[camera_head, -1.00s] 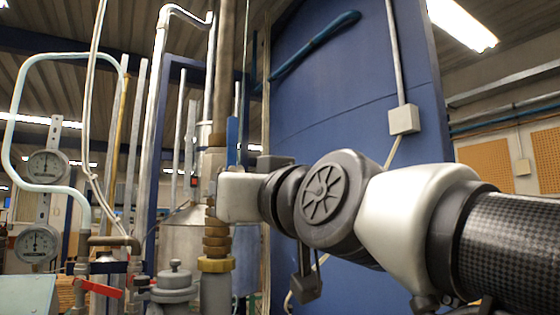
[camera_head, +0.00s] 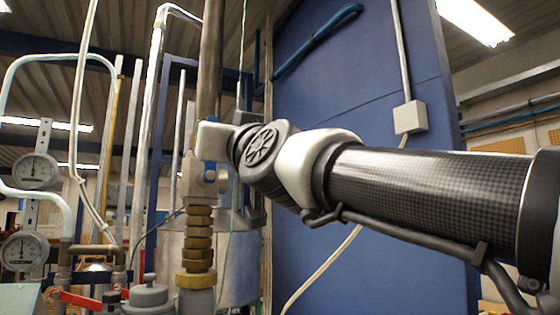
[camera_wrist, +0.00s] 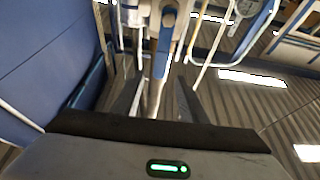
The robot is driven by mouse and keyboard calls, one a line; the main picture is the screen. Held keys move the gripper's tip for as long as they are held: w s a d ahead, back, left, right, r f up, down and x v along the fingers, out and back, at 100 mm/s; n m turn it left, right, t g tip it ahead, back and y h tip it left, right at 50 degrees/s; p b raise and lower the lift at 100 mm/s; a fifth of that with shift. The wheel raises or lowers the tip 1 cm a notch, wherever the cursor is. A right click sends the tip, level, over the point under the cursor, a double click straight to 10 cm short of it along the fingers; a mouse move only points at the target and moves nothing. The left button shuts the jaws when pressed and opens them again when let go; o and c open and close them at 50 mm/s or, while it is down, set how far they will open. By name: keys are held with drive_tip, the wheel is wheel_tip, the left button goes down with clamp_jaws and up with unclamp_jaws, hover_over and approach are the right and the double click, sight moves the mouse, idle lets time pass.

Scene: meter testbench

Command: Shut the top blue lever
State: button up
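The top blue lever shows in the wrist view (camera_wrist: 163,48), pointing toward my gripper from the valve at the top of that picture. My gripper (camera_wrist: 158,100) is open there, with one dark finger on each side of the lever's line. I cannot tell whether the lever's end is between the fingertips, and no contact is clear. In the head view, a blue tip of the lever (camera_head: 211,118) shows above my wrist, and the valve body (camera_head: 198,182) sits on the vertical pipe below it. My wrist hides the rest of the lever and my gripper.
A red lever (camera_head: 85,300) is low at the left. Two round gauges, an upper one (camera_head: 36,169) and a lower one (camera_head: 24,251), stand at the far left. A large blue panel (camera_head: 350,110) stands behind my arm. Brass fittings (camera_head: 198,240) lie below the valve.

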drive_tip(key=x, duration=0.8)
drive_tip(key=shift+w+a+r, duration=0.1)
drive_tip(key=shift+w+a, duration=0.1)
drive_tip(key=shift+w, duration=0.15)
clamp_jaws()
